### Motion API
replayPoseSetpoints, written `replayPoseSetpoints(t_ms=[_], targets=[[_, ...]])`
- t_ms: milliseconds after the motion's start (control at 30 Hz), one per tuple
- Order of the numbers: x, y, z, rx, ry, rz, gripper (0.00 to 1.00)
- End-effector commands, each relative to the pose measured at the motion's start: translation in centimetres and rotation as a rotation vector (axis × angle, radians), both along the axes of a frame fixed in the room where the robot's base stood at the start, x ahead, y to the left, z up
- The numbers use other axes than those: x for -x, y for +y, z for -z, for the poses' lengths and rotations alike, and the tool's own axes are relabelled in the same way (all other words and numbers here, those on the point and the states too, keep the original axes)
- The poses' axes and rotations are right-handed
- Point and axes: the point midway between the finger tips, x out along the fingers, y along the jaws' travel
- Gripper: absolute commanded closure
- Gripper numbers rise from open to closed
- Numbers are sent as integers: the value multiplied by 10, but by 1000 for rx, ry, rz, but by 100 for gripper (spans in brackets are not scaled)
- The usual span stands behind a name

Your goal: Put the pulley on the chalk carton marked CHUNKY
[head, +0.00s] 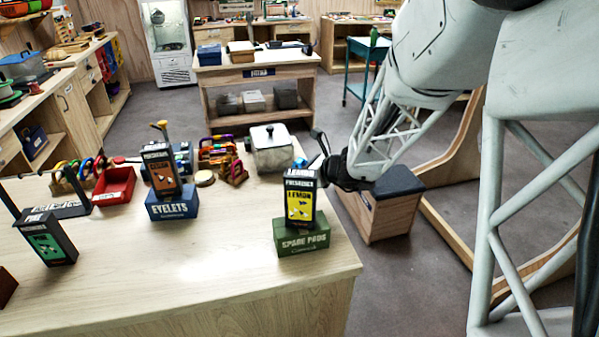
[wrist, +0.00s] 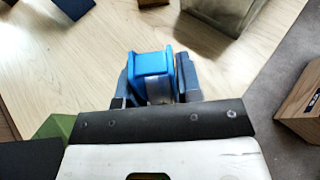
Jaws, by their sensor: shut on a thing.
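My gripper (wrist: 156,82) is shut on a blue piece with a silver band, which looks like the pulley (wrist: 152,66), and holds it above the pale table. A bit of blue shows just above that carton. I cannot read CHUNKY on any carton. A dark carton with an orange label (head: 161,169) stands on the blue EYELETS box (head: 173,206); its small print is unclear.
The LEMON carton stands on a green SPARE PADS box (head: 303,239) near the table's right edge. A metal tin (head: 270,150), a red bin (head: 114,187) and a PINE carton (head: 45,240) are also on the table. The table's front middle is clear.

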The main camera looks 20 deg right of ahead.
Motion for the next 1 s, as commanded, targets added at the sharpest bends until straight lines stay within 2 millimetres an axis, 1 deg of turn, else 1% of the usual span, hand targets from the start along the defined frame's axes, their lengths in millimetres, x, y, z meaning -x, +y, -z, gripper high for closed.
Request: replayPoseSetpoints(t_ms=[433,467,600,1000], targets=[[0,0,4,-1,1,0,92],[0,0,3,0,0,0,64],[0,0,3,0,0,0,43],[0,0,1,-1,-1,0,42]])
